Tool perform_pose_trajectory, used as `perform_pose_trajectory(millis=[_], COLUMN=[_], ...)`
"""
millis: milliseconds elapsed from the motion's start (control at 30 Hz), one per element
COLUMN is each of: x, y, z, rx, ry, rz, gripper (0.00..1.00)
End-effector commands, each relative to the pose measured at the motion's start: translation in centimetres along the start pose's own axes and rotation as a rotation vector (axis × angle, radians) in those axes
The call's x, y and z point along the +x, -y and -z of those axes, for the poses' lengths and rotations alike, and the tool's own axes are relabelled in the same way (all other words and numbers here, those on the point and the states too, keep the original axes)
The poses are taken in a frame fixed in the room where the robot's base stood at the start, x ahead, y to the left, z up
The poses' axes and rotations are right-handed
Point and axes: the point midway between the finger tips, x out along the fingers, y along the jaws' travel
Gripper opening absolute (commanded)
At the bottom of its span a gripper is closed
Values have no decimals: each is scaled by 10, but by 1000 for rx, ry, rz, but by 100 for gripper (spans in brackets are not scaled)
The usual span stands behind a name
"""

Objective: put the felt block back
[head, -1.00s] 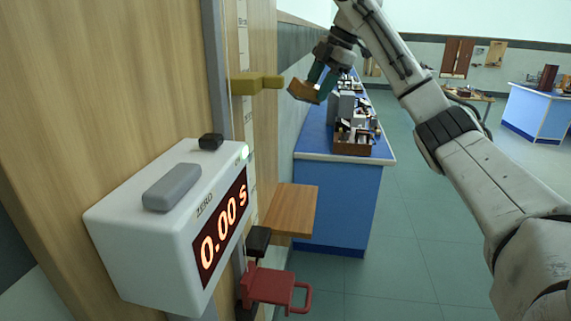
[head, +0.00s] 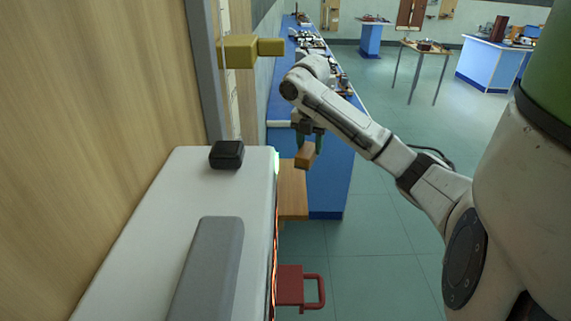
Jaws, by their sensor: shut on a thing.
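The block appears just above and in front of the wooden shelf (head: 293,193); I cannot tell the exact gap. The block's upper end is partly hidden by the fingers.
A white timer box (head: 140,240) with a black button (head: 227,154) and a grey bar (head: 212,265) fills the lower left. A brass-coloured bracket (head: 238,52) juts out above. A red clamp (head: 290,286) sits low.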

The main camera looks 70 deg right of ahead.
Motion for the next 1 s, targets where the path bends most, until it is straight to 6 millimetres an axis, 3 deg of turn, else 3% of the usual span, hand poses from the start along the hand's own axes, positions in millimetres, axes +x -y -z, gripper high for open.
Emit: perform_pose_trajectory(millis=[200, 500, 867, 1000], x=[25, 64, 90, 108], y=[-36, -71, -87, -86], z=[-16, -34, -42, -38], rx=[0, 1, 1, 1], ry=[-4, -3, -1, -3], rz=[0, 5, 3, 3], gripper=[2, 2, 2, 2])
